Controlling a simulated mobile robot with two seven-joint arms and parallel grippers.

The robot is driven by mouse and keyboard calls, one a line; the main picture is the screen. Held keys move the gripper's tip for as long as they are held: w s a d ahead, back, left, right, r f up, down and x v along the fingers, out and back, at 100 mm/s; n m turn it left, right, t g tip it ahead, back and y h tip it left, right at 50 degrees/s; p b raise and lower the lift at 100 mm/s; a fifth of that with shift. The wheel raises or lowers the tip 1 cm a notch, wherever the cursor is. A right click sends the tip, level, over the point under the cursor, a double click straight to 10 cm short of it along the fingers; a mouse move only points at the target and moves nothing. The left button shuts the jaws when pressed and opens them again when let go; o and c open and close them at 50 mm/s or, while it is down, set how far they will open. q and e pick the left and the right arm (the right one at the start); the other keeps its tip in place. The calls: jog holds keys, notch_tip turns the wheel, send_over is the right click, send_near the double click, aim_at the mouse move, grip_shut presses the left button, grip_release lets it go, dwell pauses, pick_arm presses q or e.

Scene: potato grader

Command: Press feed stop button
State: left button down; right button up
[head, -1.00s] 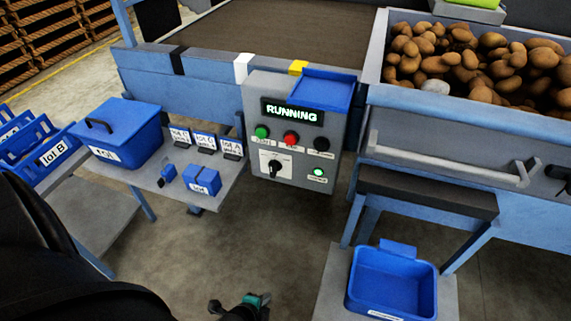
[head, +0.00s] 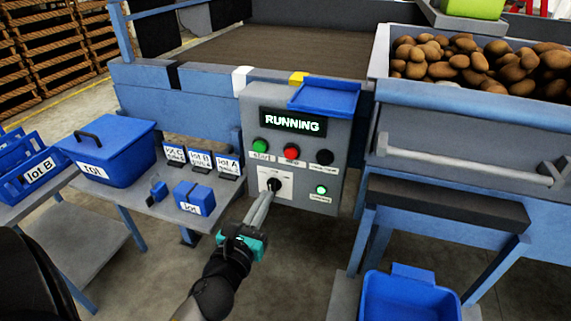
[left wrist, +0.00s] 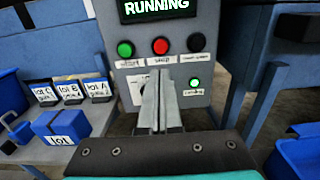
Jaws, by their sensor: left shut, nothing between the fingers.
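The grey control panel (head: 299,140) stands at the middle, its display (head: 292,121) reading RUNNING. The red stop button (head: 291,152) sits between a green button (head: 260,146) and a black button (head: 324,157); it also shows in the left wrist view (left wrist: 160,46). My left gripper (head: 270,190) is shut and empty, its fingertips in front of the panel below the red button, over the black rotary knob (head: 274,184). Whether it touches the knob I cannot tell. In the left wrist view the fingers (left wrist: 161,80) hide most of the knob. My right gripper is not in view.
A green lamp (head: 321,190) is lit at the panel's lower right. A blue tray (head: 325,98) sits on the panel's top. Left is a shelf with a lidded blue box (head: 108,148) and lot cards (head: 200,162). A potato bin (head: 470,92) stands right, a blue crate (head: 410,296) below.

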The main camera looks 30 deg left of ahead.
pick_arm(q)
jog(key=shift+w, duration=0.1)
send_near(289, 154)
jog(key=b+x, duration=0.2)
jog(key=x, duration=0.3)
jog(key=shift+w+f, duration=0.15)
jog(key=shift+w, duration=0.1)
jog(key=shift+w+a, duration=0.15)
jog(key=shift+w, duration=0.5)
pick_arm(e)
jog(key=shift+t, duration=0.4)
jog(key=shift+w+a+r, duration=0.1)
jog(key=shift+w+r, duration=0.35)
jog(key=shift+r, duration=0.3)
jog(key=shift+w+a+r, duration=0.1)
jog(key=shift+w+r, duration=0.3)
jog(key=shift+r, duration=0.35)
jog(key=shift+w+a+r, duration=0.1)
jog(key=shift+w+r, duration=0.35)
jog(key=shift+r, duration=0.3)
pick_arm(q)
jog(key=shift+w, duration=0.1)
